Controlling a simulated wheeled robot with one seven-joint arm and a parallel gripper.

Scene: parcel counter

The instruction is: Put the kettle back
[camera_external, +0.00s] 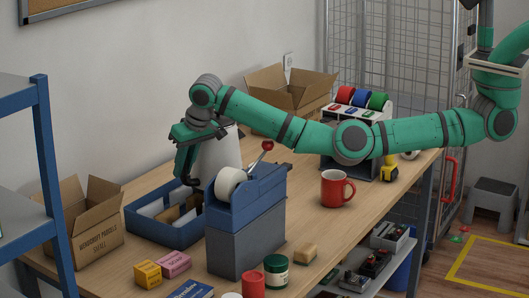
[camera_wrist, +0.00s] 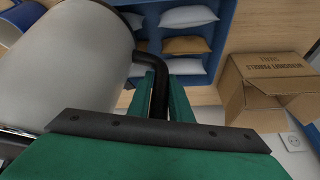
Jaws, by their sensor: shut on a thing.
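The kettle (camera_external: 221,150) is pale grey-white and shows behind the tape dispenser in the external view. Its body (camera_wrist: 68,65) fills the left of the wrist view, with the black handle at its right side. My gripper (camera_external: 188,178) is at the kettle's left side in the external view. In the wrist view my gripper (camera_wrist: 162,95) is shut on the black handle. The kettle's underside is hidden by the dispenser, so I cannot tell whether it touches the counter.
The blue-grey tape dispenser (camera_external: 247,225) stands just in front. A blue tray (camera_external: 163,237) with envelopes and an open carton (camera_external: 92,225) lie left. A red mug (camera_external: 335,190) stands right. Another open carton (camera_external: 290,105) is behind. Counter around the mug is clear.

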